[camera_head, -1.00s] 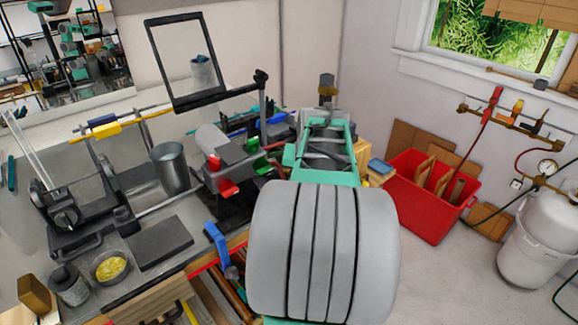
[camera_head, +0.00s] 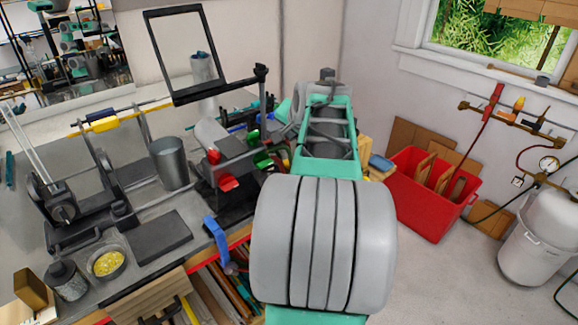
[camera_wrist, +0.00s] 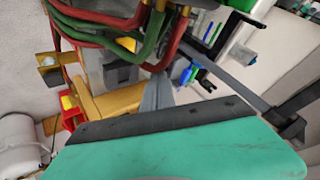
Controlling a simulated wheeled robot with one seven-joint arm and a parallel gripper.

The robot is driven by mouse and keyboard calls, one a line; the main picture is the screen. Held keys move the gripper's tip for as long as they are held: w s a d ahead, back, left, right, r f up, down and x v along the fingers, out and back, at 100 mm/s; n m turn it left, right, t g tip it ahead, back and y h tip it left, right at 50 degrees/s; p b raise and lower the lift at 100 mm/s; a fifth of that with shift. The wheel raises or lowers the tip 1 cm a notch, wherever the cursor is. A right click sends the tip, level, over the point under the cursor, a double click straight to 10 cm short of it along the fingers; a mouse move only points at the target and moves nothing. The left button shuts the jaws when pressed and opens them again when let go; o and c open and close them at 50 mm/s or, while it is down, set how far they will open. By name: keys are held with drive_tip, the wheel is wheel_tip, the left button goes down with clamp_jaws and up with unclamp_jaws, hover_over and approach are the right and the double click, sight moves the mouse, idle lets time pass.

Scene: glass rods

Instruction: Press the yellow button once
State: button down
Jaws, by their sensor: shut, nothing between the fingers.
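No yellow button can be told for certain in either view. A yellow block (camera_head: 102,124) sits on a thin yellow bar at the back left of the bench in the head view; whether it is a button is unclear. In the wrist view my gripper (camera_wrist: 158,97) shows as narrow grey fingers, shut and empty, beyond the teal hand with its dark edge. In the head view my arm hides the gripper. Yellow parts (camera_wrist: 105,105) appear left of the fingers in the wrist view; I cannot tell what they are.
A metal cup (camera_head: 169,164), a dark flat plate (camera_head: 160,238) and a bowl with yellow contents (camera_head: 108,264) stand on the bench. A framed mirror (camera_head: 185,55) rises behind. A red crate (camera_head: 432,206) stands on the floor at right. Red and green hoses (camera_wrist: 120,30) cross the wrist view.

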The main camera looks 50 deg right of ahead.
sight(288, 160)
wheel_tip(288, 160, down, 6)
drive_tip(key=b, duration=0.4)
drive_tip(key=shift+f, duration=0.25)
idle(1.5)
drive_tip(key=shift+f+b, duration=0.35)
drive_tip(key=shift+f, duration=0.05)
drive_tip(key=shift+f+b, duration=0.45)
drive_tip(key=shift+f, duration=0.15)
idle(0.5)
drive_tip(key=shift+r, duration=0.1)
drive_tip(key=shift+r+p, duration=0.65)
drive_tip(key=shift+r, duration=0.2)
drive_tip(key=shift+r, duration=0.1)
wheel_tip(288, 160, up, 5)
drive_tip(key=p, duration=0.3)
